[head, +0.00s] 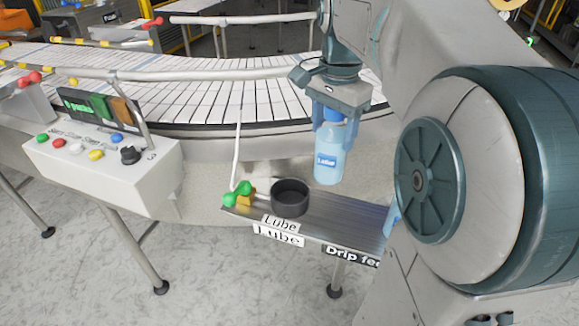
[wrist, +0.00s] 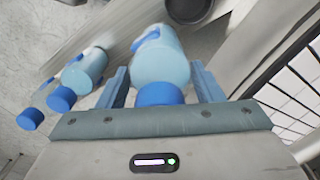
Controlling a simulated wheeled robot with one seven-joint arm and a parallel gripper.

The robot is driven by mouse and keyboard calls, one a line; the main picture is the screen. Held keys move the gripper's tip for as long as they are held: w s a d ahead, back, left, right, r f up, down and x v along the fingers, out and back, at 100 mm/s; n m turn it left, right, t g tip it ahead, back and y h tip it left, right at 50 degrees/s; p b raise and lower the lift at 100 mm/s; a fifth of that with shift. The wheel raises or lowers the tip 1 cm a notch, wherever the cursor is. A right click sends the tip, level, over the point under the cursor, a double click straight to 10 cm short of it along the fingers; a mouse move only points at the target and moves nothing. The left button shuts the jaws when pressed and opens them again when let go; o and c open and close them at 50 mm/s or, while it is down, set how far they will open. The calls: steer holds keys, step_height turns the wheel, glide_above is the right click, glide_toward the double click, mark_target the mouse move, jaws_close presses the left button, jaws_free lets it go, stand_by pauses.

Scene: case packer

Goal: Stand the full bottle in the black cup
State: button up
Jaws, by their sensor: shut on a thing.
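My gripper (head: 333,112) points down and is shut on a light blue bottle (head: 327,160) with a blue cap, held near its cap. The bottle hangs roughly upright, its base above the metal shelf. In the wrist view the same bottle (wrist: 160,58) sits between the fingers (wrist: 161,88). The black cup (head: 290,198) stands on the shelf, left of and below the bottle; its opening faces up and looks empty. Part of the cup (wrist: 188,8) shows at the top of the wrist view. I cannot see how full the bottle is.
The shelf (head: 335,220) bears "Lube" and "Drip feed" labels. Two more blue-capped bottles (wrist: 88,67) stand at left in the wrist view; my arm mostly hides them in the head view. A green knob (head: 238,192) is left of the cup. The conveyor (head: 200,90) runs behind.

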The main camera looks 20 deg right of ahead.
steer(key=w+a+f+p, duration=0.1)
steer(key=w+a+f, duration=0.1)
steer(key=a+f, duration=0.5)
steer(key=shift+w+a+f+p, duration=0.3)
steer(key=shift+f, duration=0.65)
steer(key=o, duration=1.7)
step_height(320, 180, up, 12)
steer(key=s+f+n+t, duration=0.1)
steer(key=s+f+n, duration=0.3)
steer(key=s+f+n+t, duration=0.1)
steer(key=s+f+n, duration=0.3)
steer(key=s, duration=0.1)
steer(key=s+f+n+t, duration=0.1)
steer(key=s+f+n, duration=0.3)
steer(key=s+f, duration=0.1)
steer(key=shift+s+n, duration=0.25)
steer(key=shift+n, duration=0.15)
